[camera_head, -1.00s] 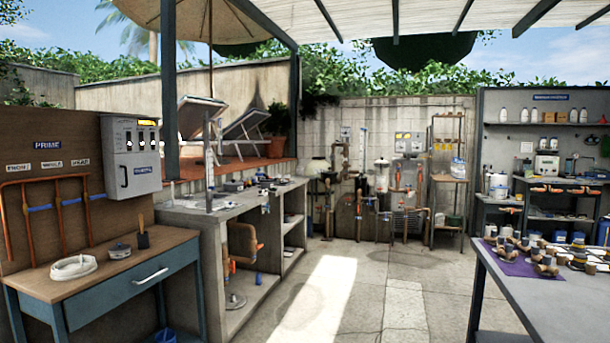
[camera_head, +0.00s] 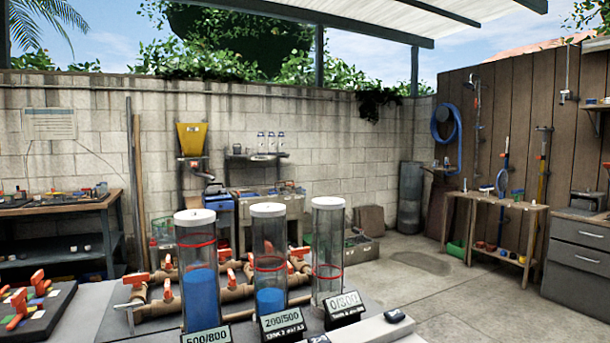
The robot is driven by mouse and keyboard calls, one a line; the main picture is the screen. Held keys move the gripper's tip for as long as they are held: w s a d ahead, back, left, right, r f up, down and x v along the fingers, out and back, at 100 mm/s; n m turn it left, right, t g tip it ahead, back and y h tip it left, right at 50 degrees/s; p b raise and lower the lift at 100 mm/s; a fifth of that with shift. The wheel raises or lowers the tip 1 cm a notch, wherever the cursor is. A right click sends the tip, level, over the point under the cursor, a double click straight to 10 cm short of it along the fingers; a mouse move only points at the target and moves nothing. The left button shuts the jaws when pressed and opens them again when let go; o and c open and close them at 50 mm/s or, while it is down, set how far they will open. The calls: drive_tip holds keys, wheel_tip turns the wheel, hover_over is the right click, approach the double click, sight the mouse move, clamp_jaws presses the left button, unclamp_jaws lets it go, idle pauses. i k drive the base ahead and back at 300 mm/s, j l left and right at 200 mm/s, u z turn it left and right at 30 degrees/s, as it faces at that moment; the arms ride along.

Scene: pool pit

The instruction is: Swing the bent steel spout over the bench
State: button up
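I cannot pick out the bent steel spout with certainty in this view. A small grey bent metal piece (camera_head: 130,308) stands at the left end of the brown pipework on the near table; I cannot tell whether it is a spout. A wooden bench (camera_head: 505,203) stands at the right by the plank wall, with upright fittings on and above it. One is a shower-like metal pole (camera_head: 477,125), and another metal fitting (camera_head: 567,80) hangs on the wall further right. These are too small to identify surely. My gripper is not in view.
Three clear cylinders stand on the near table, the left one (camera_head: 198,268) and middle one holding blue liquid. Brown pipes (camera_head: 235,293) with orange valves lie behind them. A cluttered bench (camera_head: 60,208) stands at left, grey drawers (camera_head: 580,262) at right. The concrete floor (camera_head: 425,285) between is clear.

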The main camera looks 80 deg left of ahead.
sight(196, 173)
drive_tip(key=u, duration=3.6)
drive_tip(key=i+l+z, duration=0.1)
drive_tip(key=l+z, duration=0.25)
drive_tip(key=i+l+z, duration=0.15)
drive_tip(key=l+z, duration=0.2)
drive_tip(key=l, duration=0.2)
drive_tip(key=i+l+z, duration=0.15)
drive_tip(key=l+z, duration=0.25)
drive_tip(key=i+l+z, duration=0.7)
drive_tip(key=i+l, duration=0.15)
drive_tip(key=i+u, duration=0.4)
drive_tip(key=i+l+u, duration=0.15)
drive_tip(key=u, duration=0.25)
drive_tip(key=i+j+u, duration=0.15)
drive_tip(key=i+u, duration=0.85)
drive_tip(key=i, duration=0.15)
drive_tip(key=i+l, duration=0.1)
drive_tip(key=i, duration=1.65)
